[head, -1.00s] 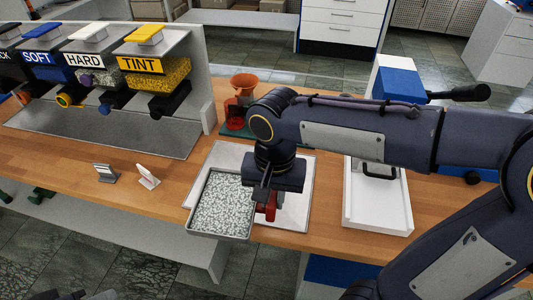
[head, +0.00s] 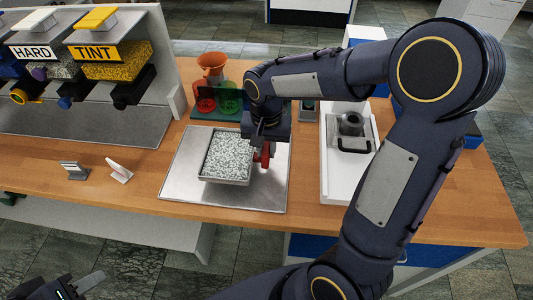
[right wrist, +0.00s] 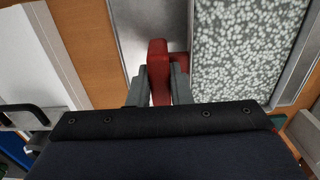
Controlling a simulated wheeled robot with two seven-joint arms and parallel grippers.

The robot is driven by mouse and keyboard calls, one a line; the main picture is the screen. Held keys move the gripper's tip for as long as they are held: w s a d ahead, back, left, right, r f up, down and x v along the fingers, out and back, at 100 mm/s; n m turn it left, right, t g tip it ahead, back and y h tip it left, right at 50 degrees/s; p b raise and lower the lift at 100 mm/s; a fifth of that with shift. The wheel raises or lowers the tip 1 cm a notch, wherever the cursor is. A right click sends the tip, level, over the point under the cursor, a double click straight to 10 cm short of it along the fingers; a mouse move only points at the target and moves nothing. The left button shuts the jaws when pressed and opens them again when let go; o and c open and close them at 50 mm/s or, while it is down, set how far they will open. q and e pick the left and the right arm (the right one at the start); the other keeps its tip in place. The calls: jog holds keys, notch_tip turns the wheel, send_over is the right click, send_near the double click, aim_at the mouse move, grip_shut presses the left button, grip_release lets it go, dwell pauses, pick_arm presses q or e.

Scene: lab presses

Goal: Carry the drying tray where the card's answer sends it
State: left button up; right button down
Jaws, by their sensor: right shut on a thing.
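The drying tray (head: 227,155) is a grey rectangular tray full of white-grey granules, with a red handle (head: 265,155) on its right side. It is over the metal plate (head: 185,187); I cannot tell if it touches. My right gripper (head: 262,150) is shut on the red handle. In the right wrist view the handle (right wrist: 158,70) sits between the fingers, with the granules (right wrist: 245,45) to the right. Two small stands, a grey one (head: 73,170) and a white card (head: 120,170), are left of the plate; their writing is unreadable. My left gripper (head: 85,286) is at the bottom left, partly cut off.
Dispensers labelled HARD (head: 45,55) and TINT (head: 110,60) stand at the back left. An orange funnel (head: 212,64) with red and green vessels is behind the plate. A white tray-like press base (head: 335,185) is at the right. Bench wood between stands and plate is clear.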

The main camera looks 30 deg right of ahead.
jog(key=shift+w+d+f, duration=0.15)
jog(key=shift+w+f, duration=0.05)
jog(key=shift+f, duration=0.05)
jog(key=shift+w+d+f, duration=0.1)
jog(key=shift+f, duration=0.85)
jog(key=shift+w+d+f, duration=0.1)
jog(key=shift+f, duration=0.8)
jog(key=shift+f, duration=0.2)
jog(key=c, duration=1.3)
grip_release()
